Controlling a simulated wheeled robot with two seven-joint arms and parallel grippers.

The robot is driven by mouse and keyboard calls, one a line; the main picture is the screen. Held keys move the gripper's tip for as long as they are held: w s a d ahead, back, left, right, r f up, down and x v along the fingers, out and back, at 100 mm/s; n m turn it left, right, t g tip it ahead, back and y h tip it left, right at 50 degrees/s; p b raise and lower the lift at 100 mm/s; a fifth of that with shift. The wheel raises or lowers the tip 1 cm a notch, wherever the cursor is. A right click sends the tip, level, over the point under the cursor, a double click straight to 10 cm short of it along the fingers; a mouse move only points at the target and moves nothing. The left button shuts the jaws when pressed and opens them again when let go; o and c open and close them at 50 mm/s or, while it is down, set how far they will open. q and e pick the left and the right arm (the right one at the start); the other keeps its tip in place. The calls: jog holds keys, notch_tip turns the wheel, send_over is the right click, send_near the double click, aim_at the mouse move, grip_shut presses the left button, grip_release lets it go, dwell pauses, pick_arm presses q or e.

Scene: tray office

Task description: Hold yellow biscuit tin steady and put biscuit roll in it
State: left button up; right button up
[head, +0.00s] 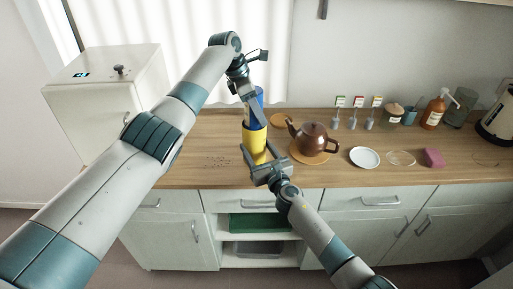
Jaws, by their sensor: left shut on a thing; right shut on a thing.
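The yellow biscuit tin (254,149) stands upright on the wooden counter near its front edge. My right gripper (258,162) comes from the front and is shut on the tin low down. The blue biscuit roll (259,95) is roughly upright directly over the tin. My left gripper (253,109) reaches down from above and is shut on the roll. The roll's lower end meets the tin's top in the picture; I cannot tell how far inside it is. My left gripper's fingers hide part of the roll.
Right of the tin, a brown teapot (314,138) stands on a round wooden mat (298,156), close to my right gripper. A white plate (365,157), a pink sponge (433,157) and a pump bottle (434,112) are farther right.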

pick_arm(q)
jog(key=o, duration=1.3)
jog(key=shift+c, duration=0.2)
jog(key=v, duration=1.2)
pick_arm(e)
jog(key=o, duration=1.2)
jog(key=shift+s, duration=0.1)
